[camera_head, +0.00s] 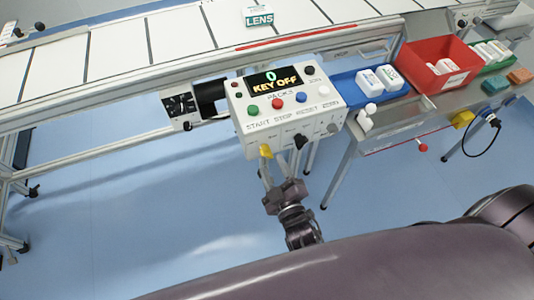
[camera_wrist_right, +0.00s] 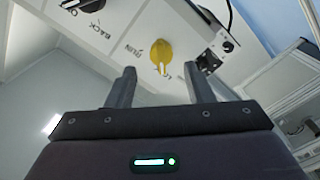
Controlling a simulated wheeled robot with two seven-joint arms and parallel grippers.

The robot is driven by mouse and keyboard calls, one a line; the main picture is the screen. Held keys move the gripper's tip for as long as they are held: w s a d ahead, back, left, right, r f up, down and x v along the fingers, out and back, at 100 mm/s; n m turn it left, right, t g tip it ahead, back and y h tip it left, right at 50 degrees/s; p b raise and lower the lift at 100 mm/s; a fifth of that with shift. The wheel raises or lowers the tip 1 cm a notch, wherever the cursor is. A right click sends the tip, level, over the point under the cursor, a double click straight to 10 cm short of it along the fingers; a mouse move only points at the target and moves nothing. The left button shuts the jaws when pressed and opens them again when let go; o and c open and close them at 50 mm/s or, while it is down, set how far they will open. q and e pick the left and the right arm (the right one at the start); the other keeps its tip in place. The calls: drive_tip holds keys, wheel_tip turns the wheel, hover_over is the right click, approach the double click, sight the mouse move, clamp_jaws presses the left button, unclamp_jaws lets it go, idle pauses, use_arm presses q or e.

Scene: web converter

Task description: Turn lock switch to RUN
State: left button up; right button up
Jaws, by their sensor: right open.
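The control box (camera_head: 285,105) has a display (camera_head: 274,80) reading "0" and "KEY OFF". The yellow lock switch (camera_head: 265,151) is on its lower front edge. In the right wrist view the yellow switch (camera_wrist_right: 160,52) shows as a knob with a pale mark toward its lower end. A label that looks like "RUN" is to its left; another label below right is partly hidden by a finger. My right gripper (camera_head: 281,168) is open just below the box. In the wrist view its fingertips (camera_wrist_right: 160,74) straddle the switch's line, with no visible contact. My left gripper is not in view.
A black knob (camera_wrist_right: 82,5) beside a "BACK" label and a small connector panel (camera_wrist_right: 215,52) flank the switch. A conveyor (camera_head: 150,45) runs behind the box. A blue tray (camera_head: 345,88) and red bin (camera_head: 437,65) stand to the right. Blue floor below is open.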

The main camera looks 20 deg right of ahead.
sight(267, 157)
drive_tip(key=w, duration=0.4)
drive_tip(key=shift+w+a, duration=0.1)
drive_tip(key=shift+a, duration=0.05)
drive_tip(key=shift+w, duration=0.5)
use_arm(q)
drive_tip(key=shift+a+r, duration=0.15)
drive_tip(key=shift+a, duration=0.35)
use_arm(e)
drive_tip(key=c, duration=1)
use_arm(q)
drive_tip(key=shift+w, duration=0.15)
use_arm(e)
drive_tip(key=shift+o, duration=0.2)
